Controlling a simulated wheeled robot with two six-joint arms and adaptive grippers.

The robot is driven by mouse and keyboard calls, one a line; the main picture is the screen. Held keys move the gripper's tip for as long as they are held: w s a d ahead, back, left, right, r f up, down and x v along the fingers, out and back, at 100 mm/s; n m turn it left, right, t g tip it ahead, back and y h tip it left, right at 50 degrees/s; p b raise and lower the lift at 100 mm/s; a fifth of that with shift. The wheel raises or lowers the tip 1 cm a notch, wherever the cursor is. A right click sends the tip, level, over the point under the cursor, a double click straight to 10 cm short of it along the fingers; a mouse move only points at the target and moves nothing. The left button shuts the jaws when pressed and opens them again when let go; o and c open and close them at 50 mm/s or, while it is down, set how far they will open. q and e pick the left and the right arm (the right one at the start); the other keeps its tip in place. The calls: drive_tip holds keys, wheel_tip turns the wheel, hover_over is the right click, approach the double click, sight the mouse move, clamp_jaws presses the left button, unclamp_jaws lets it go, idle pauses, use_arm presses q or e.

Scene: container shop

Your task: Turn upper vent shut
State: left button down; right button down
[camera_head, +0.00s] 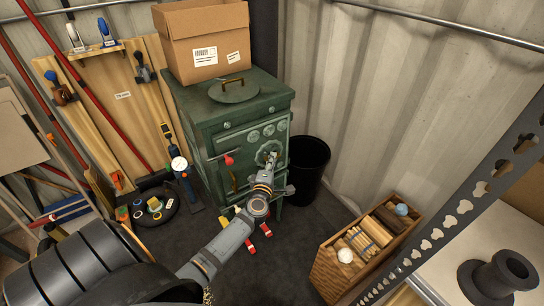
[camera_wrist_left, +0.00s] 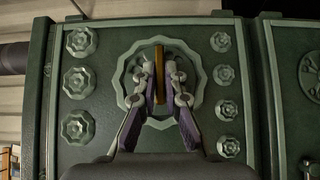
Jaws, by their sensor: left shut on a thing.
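A green stove (camera_head: 215,140) stands against the corner. The round vent with a scalloped rim sits on the stove's front, and its rim (camera_wrist_left: 122,85) shows well in the left wrist view. A flat brass tab (camera_wrist_left: 159,72) stands out at the vent's middle, upright in that view. My left gripper (camera_head: 269,160) reaches the vent from the front. In the left wrist view my left gripper (camera_wrist_left: 159,82) has its two fingers closed on either side of the tab. The fingers hide part of the vent. My right gripper is out of view.
A cardboard box (camera_head: 205,45) sits on top of the stove, behind a round lid (camera_head: 233,93). A red-tipped handle (camera_head: 228,160) sticks out left of the vent. A black bin (camera_head: 310,165) stands close on the right, and a wooden crate (camera_head: 335,281) is further right.

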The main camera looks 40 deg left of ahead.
use_arm(q)
drive_tip(key=c, duration=1.4)
unclamp_jaws()
drive_tip(key=shift+c, duration=0.2)
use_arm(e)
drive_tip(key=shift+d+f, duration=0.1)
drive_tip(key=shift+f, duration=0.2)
use_arm(q)
drive_tip(key=shift+a, duration=0.1)
drive_tip(key=shift+s, duration=0.1)
drive_tip(key=v, duration=1.2)
